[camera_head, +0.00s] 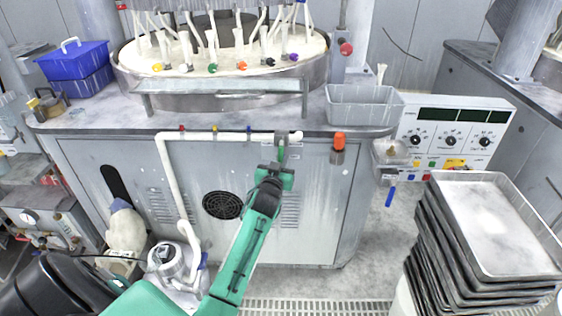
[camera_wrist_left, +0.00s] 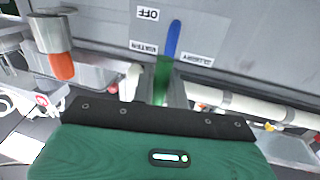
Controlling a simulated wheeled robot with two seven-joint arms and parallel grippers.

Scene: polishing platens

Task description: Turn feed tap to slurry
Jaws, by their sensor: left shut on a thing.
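The feed tap (camera_head: 281,146) sits at the right end of the white pipe on the grey cabinet front. In the left wrist view its lever (camera_wrist_left: 173,40) has a blue end, with a green part behind it. The lever passes between the WATER label (camera_wrist_left: 143,47) and the SLURRY label (camera_wrist_left: 197,60); the OFF label (camera_wrist_left: 148,13) is left of its blue end. My left gripper (camera_head: 280,163) is at the tap, shut on the lever; its fingers (camera_wrist_left: 165,90) also show in the left wrist view and partly hide the tap body. My right gripper is out of view.
A white pipe (camera_head: 215,136) runs along the cabinet's top edge. An orange-capped fitting (camera_head: 339,142) is mounted just right of the tap. A grey bin (camera_head: 365,105) stands on the bench. A control box (camera_head: 455,125) and stacked trays (camera_head: 490,225) are farther right.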

